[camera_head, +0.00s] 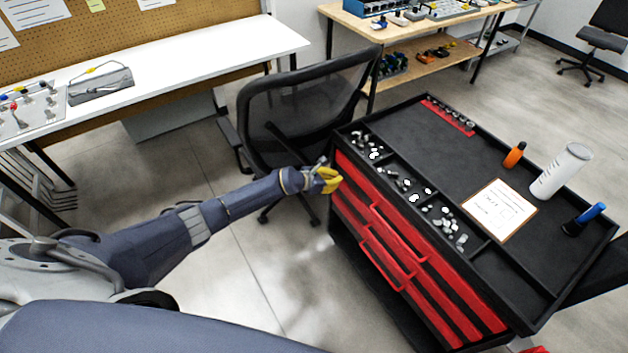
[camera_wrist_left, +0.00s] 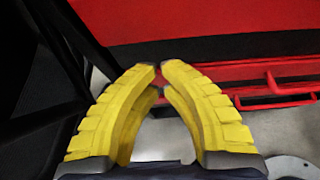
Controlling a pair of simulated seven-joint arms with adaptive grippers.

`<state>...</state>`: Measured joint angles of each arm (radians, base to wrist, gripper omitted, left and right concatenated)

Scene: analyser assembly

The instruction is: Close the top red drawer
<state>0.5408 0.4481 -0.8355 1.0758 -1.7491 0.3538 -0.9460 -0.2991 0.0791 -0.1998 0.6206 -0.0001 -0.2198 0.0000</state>
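The red tool cabinet has a black top (camera_head: 440,150) and a stack of red drawers facing left. The top red drawer (camera_head: 357,178) is the uppermost red front, just under the black rim. I see no open interior, and I cannot tell whether it stands slightly out. My left gripper (camera_head: 336,180) has yellow fingers and is at the far end of the drawer front, close to it. In the left wrist view, the fingertips (camera_wrist_left: 159,66) nearly meet with nothing between them, before a red front (camera_wrist_left: 210,20). Contact is unclear. My right gripper is not in view.
Red bar handles (camera_head: 400,238) project from the drawer fronts. An orange bottle (camera_head: 514,154), a white cylinder (camera_head: 560,172), a paper (camera_head: 499,210) and small parts lie on the cabinet. A black mesh chair (camera_head: 300,100) stands behind my left gripper.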

